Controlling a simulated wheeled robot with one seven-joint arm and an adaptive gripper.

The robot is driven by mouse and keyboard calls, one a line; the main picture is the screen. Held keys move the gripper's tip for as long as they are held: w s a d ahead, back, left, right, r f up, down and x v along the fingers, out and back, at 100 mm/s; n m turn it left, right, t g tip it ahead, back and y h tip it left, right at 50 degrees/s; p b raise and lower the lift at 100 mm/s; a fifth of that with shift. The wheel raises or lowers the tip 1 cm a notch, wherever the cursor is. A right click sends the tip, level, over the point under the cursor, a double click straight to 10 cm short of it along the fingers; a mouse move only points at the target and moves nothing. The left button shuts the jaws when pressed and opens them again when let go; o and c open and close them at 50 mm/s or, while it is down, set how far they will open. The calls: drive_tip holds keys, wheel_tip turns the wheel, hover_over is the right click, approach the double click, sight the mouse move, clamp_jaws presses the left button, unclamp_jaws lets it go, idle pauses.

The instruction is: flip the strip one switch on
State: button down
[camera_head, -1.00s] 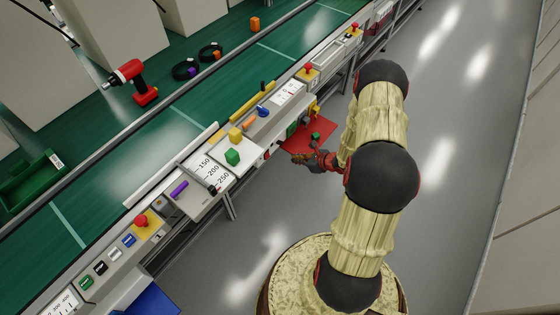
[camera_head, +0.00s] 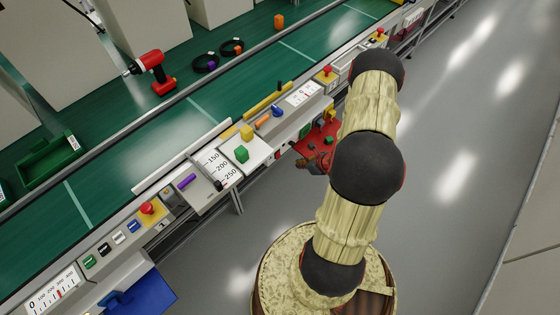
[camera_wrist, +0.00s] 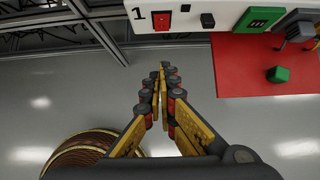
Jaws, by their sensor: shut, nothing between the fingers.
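The switch marked 1 is a small red rocker (camera_wrist: 161,20) on the front face of a white strip, at the top of the wrist view. Its lever position is too small to tell. A green switch (camera_wrist: 258,19) sits to its right on the same face. My gripper (camera_wrist: 159,72) is shut and empty, its fingertips below the red switch in the picture and apart from it. In the head view my gripper (camera_head: 318,164) is beside the front of the strip, partly hidden by my arm, near the red switch (camera_head: 277,154).
A red shelf (camera_wrist: 240,75) with a green block (camera_wrist: 278,74) juts out to the right of my gripper. The grey floor to the right is open.

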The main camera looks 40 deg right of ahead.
sight(278, 155)
drive_tip(key=shift+w+f, duration=0.1)
drive_tip(key=w+r+b+x, duration=0.1)
drive_tip(key=b+x, duration=0.3)
drive_tip(key=x, duration=0.8)
drive_tip(key=shift+w+r, duration=0.15)
drive_tip(key=shift+w, duration=0.65)
drive_tip(key=shift+w+a+f+b, duration=0.1)
drive_tip(key=shift+w+f+b, duration=0.2)
drive_tip(key=shift+b, duration=0.3)
drive_tip(key=shift+r, duration=0.25)
